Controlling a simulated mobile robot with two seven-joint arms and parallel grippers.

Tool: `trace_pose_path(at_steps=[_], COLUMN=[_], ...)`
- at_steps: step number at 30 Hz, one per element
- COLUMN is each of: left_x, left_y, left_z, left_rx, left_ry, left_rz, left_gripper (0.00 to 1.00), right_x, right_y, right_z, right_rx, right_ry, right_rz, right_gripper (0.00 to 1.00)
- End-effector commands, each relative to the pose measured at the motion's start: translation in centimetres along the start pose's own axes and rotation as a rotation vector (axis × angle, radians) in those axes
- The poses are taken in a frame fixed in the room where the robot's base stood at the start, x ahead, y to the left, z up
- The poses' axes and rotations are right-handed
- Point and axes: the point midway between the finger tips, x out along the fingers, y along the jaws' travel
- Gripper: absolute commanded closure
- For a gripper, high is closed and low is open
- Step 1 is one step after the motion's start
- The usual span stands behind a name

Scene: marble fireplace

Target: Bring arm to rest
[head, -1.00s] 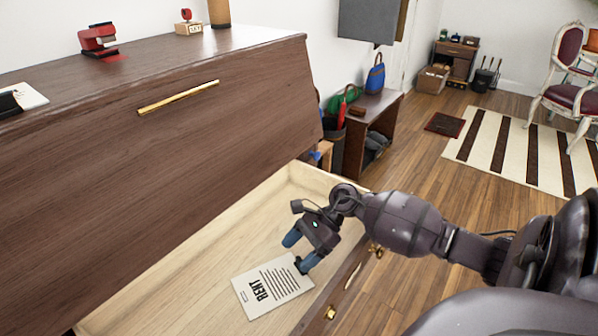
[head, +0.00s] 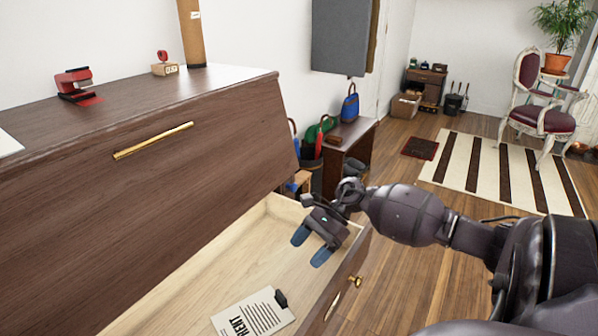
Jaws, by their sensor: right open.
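My right gripper (head: 312,248) is in the head view, coming in from the right above the open drawer (head: 222,279). Its two blue fingertips are apart with nothing between them. A white paper headed RENT (head: 252,314) with a dark clip at its upper right lies on the drawer's pale wooden floor, below and left of the fingers and apart from them. My left gripper is out of the frame.
The dark wooden cabinet (head: 145,200) with a gold handle (head: 153,141) rises left of the arm.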

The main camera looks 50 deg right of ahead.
Motion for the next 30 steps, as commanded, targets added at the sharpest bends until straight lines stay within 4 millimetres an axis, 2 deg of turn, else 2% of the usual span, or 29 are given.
trace_pose_path(at_steps=[5, 23, 26, 29, 30], left_x=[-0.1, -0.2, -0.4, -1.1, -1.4], left_y=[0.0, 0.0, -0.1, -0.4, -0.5], left_z=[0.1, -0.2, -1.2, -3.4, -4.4], left_rx=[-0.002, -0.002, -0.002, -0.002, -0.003], left_ry=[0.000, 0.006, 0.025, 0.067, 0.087], left_rz=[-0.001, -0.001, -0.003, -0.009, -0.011], left_gripper=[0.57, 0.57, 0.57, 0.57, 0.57], right_x=[-0.8, -0.9, -1.7, -3.7, -4.9], right_y=[0.0, 0.0, -0.2, -0.7, -0.9], right_z=[0.0, 0.1, 1.2, 4.0, 5.5], right_rx=[-0.001, -0.001, -0.016, -0.054, -0.074], right_ry=[-0.001, -0.001, -0.006, -0.018, -0.025], right_rz=[-0.001, -0.001, -0.012, -0.042, -0.057], right_gripper=[0.29, 0.29, 0.29, 0.29, 0.29])
